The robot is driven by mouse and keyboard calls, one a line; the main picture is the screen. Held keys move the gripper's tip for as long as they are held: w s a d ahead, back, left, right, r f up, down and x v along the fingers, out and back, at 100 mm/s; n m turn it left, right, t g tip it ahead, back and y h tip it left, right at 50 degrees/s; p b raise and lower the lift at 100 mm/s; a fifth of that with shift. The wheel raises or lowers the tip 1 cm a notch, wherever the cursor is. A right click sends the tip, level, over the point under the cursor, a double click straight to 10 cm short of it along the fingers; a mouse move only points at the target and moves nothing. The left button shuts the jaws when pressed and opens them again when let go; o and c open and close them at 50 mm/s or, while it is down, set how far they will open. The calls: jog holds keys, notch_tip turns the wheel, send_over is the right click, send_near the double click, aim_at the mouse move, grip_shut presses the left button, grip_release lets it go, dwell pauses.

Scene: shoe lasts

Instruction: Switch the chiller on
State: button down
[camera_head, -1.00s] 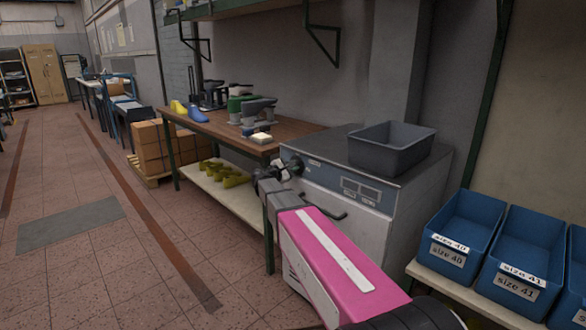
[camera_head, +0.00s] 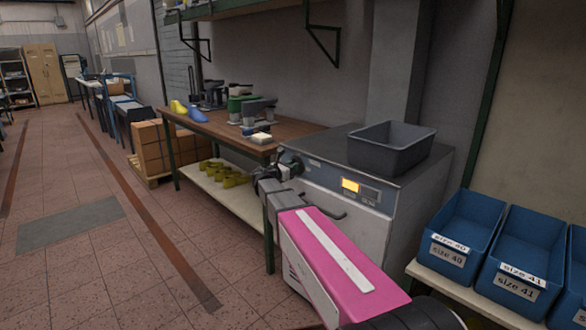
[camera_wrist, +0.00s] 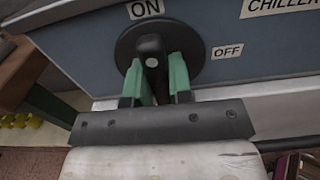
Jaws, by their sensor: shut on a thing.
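The chiller (camera_head: 335,222) is a grey-white cabinet with a blue-grey front panel, right of the workbench. Its display (camera_head: 350,186) glows yellow. In the wrist view a round black rotary switch (camera_wrist: 152,47) sits on the panel between an ON label (camera_wrist: 145,8) at its top and an OFF label (camera_wrist: 227,51) at its right. My gripper (camera_wrist: 156,76) has its green fingers shut on the switch's handle, which stands upright, toward ON. In the head view my gripper (camera_head: 284,168) is at the panel's left end, where the switch is mostly hidden.
A grey open bin (camera_head: 390,150) stands on top of the chiller. The wooden workbench (camera_head: 215,127) with shoe lasts is to the left. Blue size-labelled bins (camera_head: 520,255) stand on a low shelf at the right. The tiled floor (camera_head: 90,260) at the left is clear.

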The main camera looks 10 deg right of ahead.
dwell(0.6)
jog(key=c, duration=1)
grip_release()
jog(key=shift+s+a, duration=0.1)
jog(key=shift+a, duration=0.05)
jog(key=v, duration=1)
jog(key=shift+s+a, duration=0.2)
jog(key=shift+a, duration=0.05)
